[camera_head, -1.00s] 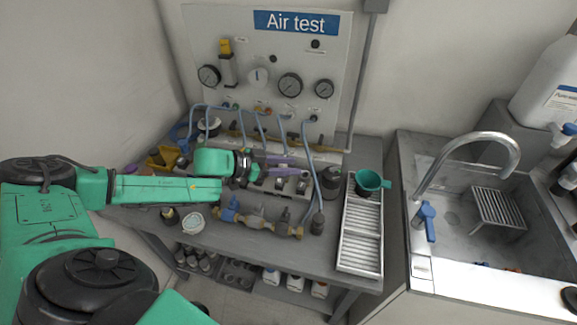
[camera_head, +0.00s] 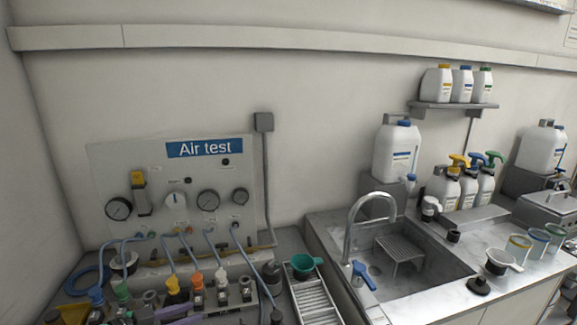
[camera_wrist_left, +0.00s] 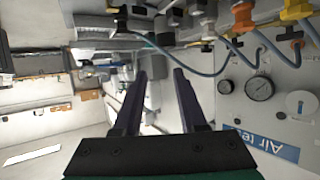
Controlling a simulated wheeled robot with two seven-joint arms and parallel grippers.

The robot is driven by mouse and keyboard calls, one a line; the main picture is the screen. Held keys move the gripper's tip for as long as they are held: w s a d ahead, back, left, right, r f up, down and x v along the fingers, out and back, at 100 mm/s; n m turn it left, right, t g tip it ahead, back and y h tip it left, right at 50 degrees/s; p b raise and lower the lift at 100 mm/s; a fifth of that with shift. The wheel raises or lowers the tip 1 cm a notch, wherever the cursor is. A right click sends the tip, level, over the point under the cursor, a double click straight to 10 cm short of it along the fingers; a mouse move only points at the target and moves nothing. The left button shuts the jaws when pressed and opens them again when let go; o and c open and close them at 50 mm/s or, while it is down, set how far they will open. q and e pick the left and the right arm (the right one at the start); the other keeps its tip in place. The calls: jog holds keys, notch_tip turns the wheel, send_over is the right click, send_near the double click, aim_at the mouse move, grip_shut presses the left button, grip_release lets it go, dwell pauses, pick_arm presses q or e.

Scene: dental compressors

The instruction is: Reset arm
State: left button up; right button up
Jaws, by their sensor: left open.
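My left gripper (camera_wrist_left: 160,74) shows in the left wrist view with its two dark fingers apart and nothing between them. In the head view only a purple finger part (camera_head: 180,314) shows at the bottom edge, in front of the valve row; the rest of that arm is out of frame. In the wrist view the air test panel (camera_wrist_left: 262,125) appears upside down to the right of the fingers. In the head view the panel (camera_head: 165,180) stands on the left with its gauges. My right gripper is in neither view.
Valves with yellow and orange knobs (camera_head: 196,280) and blue hoses stand below the panel. A green cup (camera_head: 303,262) sits at a metal rack (camera_head: 312,298). Right of it is a sink with a tall faucet (camera_head: 350,225). Bottles line the right counter.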

pick_arm(q)
jog(key=s+d+f+g+y, duration=0.1)
jog(key=s+d+f, duration=0.1)
jog(key=d, duration=0.7)
jog(key=s+d+f, duration=0.1)
jog(key=d, duration=0.8)
jog(key=s+a+f+n+g+y, duration=0.3)
jog(key=s+a+f+y, duration=0.1)
jog(key=s+a, duration=0.4)
jog(key=s+a+f+n+g+y, duration=0.3)
jog(key=s+a+y, duration=0.1)
jog(key=s+a, duration=0.45)
notch_tip(320, 180, down, 22)
jog(key=s, duration=0.2)
jog(key=s+a+f+g, duration=0.2)
jog(key=s+f, duration=1.4)
jog(key=s, duration=0.1)
jog(key=shift+a, duration=0.25)
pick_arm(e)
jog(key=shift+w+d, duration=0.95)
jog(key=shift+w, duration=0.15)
